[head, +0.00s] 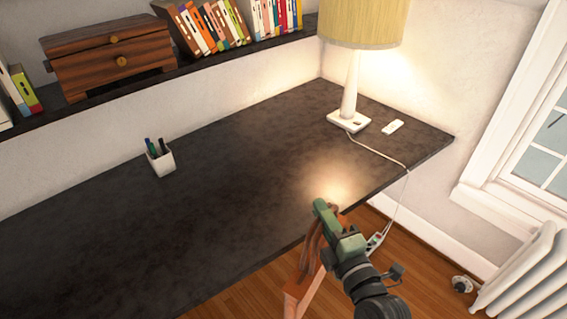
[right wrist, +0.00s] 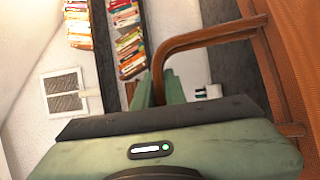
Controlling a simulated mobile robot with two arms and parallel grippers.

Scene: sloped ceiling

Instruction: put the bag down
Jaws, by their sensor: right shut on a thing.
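My right gripper (head: 326,220) is at the desk's front edge in the head view, shut on the brown handle of an orange-brown bag (head: 299,291). The bag hangs below the gripper, in front of the desk edge and above the wooden floor. Its lower part is cut off by the bottom of the picture. In the right wrist view the curved handle passes by the green fingers (right wrist: 160,92), and the bag's body (right wrist: 287,60) fills the right side. My left gripper is in neither view.
The dark desk (head: 230,200) has a wide bare top. A white pen cup (head: 161,161), a lamp (head: 348,115) and a small white remote (head: 393,126) stand on it. The lamp cord (head: 404,190) hangs over the right edge. A white radiator (head: 525,275) stands at lower right.

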